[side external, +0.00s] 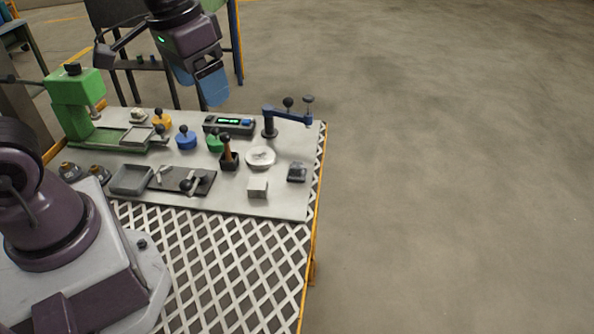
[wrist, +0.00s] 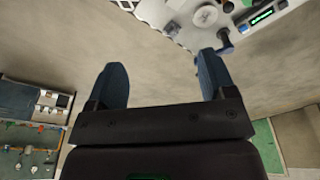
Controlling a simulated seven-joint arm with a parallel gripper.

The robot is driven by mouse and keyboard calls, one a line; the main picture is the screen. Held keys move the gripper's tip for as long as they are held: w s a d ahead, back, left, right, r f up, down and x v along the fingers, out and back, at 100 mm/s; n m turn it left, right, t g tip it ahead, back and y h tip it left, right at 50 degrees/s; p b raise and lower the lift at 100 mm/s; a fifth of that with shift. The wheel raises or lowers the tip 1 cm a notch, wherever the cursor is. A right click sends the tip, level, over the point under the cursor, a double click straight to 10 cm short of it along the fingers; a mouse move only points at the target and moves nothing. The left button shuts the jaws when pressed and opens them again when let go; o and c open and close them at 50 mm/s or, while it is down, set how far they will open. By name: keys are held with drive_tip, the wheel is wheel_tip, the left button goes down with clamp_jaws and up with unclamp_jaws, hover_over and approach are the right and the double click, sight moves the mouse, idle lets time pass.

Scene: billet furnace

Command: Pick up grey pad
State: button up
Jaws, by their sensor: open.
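I cannot tell for certain which item is the grey pad. A small light grey block (side external: 258,187) lies near the front right of the worktop, and a shallow grey tray (side external: 130,178) lies at the front left. A dark grey plate (side external: 200,184) with small dark-knobbed parts on it lies beside the tray. My gripper (side external: 212,90) is above the back of the worktop, well clear of these items. In the wrist view its two blue fingers (wrist: 162,82) are apart with nothing between them.
A blue clamp arm (side external: 288,117) stands at the back right, near a display box (side external: 229,125). A round white disc (side external: 260,157), a dark block (side external: 297,172) and several knobbed weights share the worktop. A green press (side external: 76,100) stands at the left. White lattice (side external: 215,250) lies in front.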

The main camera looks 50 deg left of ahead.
drive_tip(key=w+a+f+n+g, duration=0.1)
drive_tip(key=w+f+n+g, duration=0.1)
drive_tip(key=w+f, duration=0.5)
drive_tip(key=n, duration=0.6)
hover_over(297, 164)
wheel_tip(297, 164, down, 10)
wheel_tip(297, 164, down, 12)
drive_tip(key=shift+r, duration=0.1)
drive_tip(key=shift+c, duration=0.2)
drive_tip(key=c, duration=1)
